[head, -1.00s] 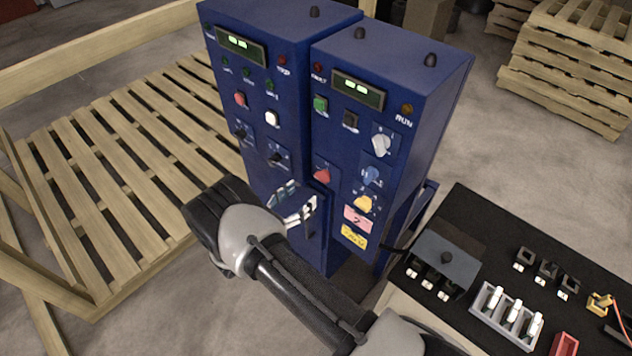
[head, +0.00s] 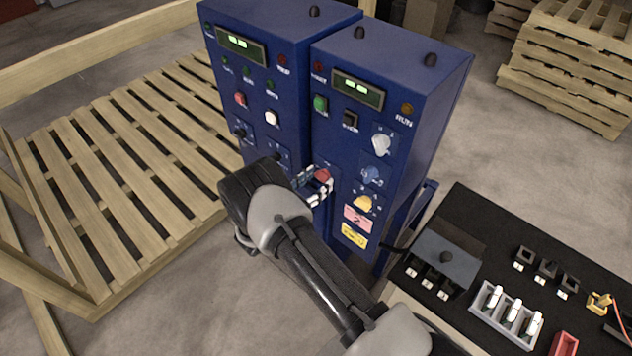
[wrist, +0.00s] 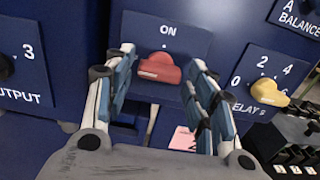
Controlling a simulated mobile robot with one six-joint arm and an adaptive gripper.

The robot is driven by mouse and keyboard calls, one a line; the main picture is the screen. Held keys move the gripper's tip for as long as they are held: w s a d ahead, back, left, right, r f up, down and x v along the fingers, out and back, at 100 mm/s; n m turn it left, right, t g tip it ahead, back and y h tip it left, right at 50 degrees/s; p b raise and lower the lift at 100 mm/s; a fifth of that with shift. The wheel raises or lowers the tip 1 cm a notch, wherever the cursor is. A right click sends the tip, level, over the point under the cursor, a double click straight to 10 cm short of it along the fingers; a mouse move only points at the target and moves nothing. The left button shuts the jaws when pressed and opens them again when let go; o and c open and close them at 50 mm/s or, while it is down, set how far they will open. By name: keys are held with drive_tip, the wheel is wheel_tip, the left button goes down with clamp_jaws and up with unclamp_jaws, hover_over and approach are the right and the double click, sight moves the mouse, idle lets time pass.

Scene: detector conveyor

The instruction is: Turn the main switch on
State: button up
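The main switch is a red knob (head: 322,175) low on the front of the right-hand blue cabinet (head: 385,120). In the wrist view the red knob (wrist: 158,68) lies with its grip roughly level, under the word ON on its dark blue plate (wrist: 166,32). My gripper (head: 313,186) is at this knob in the head view and partly covers the area around it. In the wrist view my gripper (wrist: 160,70) is open, one finger on each side of the knob. A gap shows at both sides; I see no contact.
To the knob's right in the wrist view is a yellow selector (wrist: 268,92) marked with numbers; a black OUTPUT knob (wrist: 6,66) is at left. A pink label (head: 357,219) is below. A black-topped bench (head: 480,240) with small parts stands right; a pallet (head: 120,170) lies left.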

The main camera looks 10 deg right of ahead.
drive_tip(key=c, duration=0.7)
drive_tip(key=shift+c, duration=0.2)
drive_tip(key=shift+f+m+b, duration=0.1)
drive_tip(key=shift+m+b, duration=8.85)
drive_tip(key=shift+m, duration=0.05)
